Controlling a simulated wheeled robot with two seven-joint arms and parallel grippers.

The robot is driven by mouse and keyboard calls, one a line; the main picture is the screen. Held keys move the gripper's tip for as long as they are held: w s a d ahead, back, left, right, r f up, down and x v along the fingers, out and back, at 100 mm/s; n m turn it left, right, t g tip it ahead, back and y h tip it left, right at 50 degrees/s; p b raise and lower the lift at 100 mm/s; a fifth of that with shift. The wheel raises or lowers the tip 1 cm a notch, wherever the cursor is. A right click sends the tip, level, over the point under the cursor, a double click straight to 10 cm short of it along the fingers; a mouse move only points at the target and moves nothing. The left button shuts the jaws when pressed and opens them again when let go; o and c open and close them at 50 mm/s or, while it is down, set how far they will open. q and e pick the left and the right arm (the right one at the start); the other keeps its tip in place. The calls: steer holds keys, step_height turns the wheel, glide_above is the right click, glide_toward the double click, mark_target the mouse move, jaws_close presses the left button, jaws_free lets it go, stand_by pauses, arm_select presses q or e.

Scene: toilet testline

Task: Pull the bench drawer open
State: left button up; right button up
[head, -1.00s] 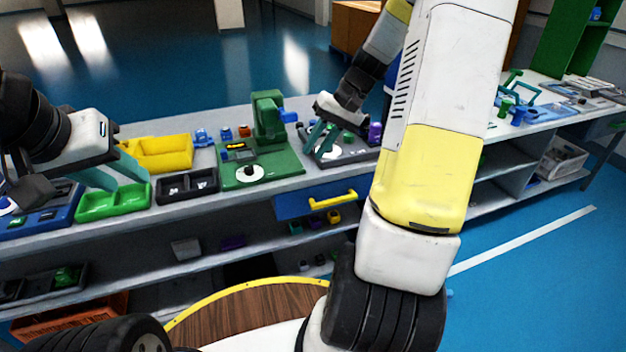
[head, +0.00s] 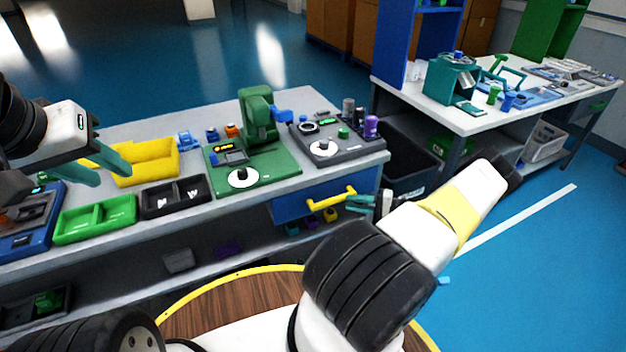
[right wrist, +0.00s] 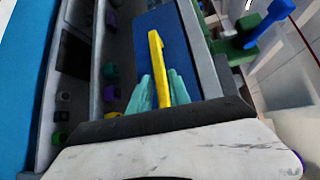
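The bench drawer (head: 290,208) has a blue front under the right part of the bench top and looks closed. Its yellow bar handle (head: 331,199) is on the front. My right gripper (head: 360,202) is at the handle's right end, pointing left along it. In the right wrist view, the yellow handle (right wrist: 156,52) runs between my two teal fingers (right wrist: 162,88), with small gaps seen on both sides; whether they touch it is unclear. My left gripper (head: 102,166) is open and empty above the bench, near the green and yellow bins.
The bench top holds a green bin (head: 95,218), a black bin (head: 175,197), a yellow bin (head: 148,163), a green press station (head: 255,160) and a grey station (head: 340,143). A black crate (head: 410,155) stands right of the bench. Blue floor is free at the right.

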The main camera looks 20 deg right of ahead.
mark_target(333, 201)
steer(key=shift+x, duration=3.85)
steer(key=shift+f, duration=0.1)
jaws_close()
